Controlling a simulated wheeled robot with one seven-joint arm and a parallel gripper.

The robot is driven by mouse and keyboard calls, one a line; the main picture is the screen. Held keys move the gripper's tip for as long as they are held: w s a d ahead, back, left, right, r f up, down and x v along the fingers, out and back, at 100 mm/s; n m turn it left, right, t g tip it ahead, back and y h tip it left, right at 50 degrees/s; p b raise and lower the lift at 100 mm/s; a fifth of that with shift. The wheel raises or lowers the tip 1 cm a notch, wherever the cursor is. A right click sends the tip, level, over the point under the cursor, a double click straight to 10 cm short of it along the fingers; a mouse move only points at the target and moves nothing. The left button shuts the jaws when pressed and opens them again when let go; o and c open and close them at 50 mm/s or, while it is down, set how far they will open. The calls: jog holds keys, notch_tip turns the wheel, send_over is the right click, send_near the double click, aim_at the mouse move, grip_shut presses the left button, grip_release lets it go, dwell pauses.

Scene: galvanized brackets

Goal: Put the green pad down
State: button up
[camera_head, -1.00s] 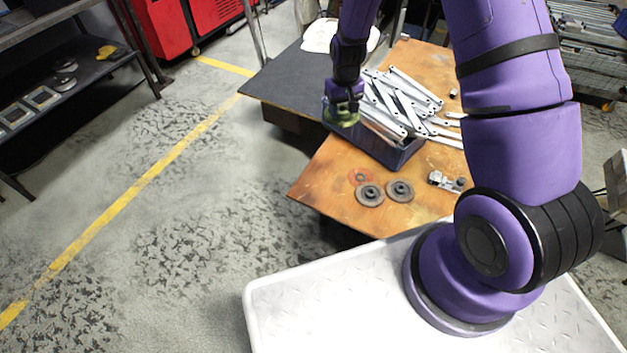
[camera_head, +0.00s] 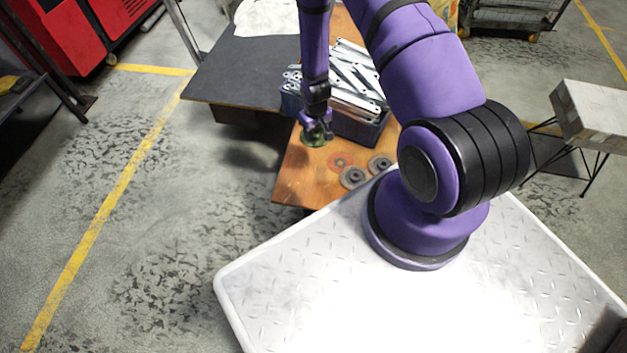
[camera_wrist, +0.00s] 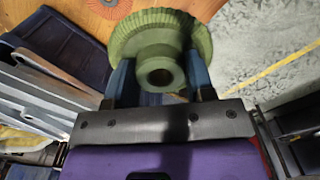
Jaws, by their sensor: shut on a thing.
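The green pad (camera_wrist: 150,45) is a round, ridged disc with a hollow hub. In the wrist view it sits between the two fingers of my gripper (camera_wrist: 158,80), which is shut on it. In the head view my gripper (camera_head: 316,133) holds the green pad (camera_head: 314,141) over the left part of the orange-brown wooden table (camera_head: 300,178), beside the crate. The pad is small and partly hidden there, and I cannot tell its exact height above the wood.
A dark blue crate (camera_head: 362,132) full of galvanized brackets (camera_head: 350,85) stands right of my gripper. Two dark discs (camera_head: 352,177) and a reddish ring (camera_head: 337,161) lie near the table's front. A dark grey board (camera_head: 235,75) is behind left. Bare wood shows below my gripper.

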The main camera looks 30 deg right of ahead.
jog(key=s+d+f, duration=0.1)
jog(key=s+f, duration=0.4)
jog(key=f, duration=0.1)
jog(key=s+d+f, duration=0.1)
jog(key=s+f, duration=0.4)
jog(key=s, duration=0.1)
jog(key=s+d+f, duration=0.1)
jog(key=s+f, duration=0.5)
jog(key=shift+s+f, duration=0.2)
jog(key=shift+f, duration=0.15)
send_over(314, 180)
jog(key=shift+s+d+f, duration=0.1)
jog(key=shift+s+f, duration=0.3)
jog(key=shift+f, duration=0.35)
jog(key=shift+w+f, duration=0.2)
jog(key=shift+f, duration=0.7)
jog(key=shift+w+f, duration=0.15)
jog(key=shift+f, duration=0.7)
jog(key=shift+f, duration=0.15)
jog(key=o, duration=0.9)
notch_tip(314, 180, up, 12)
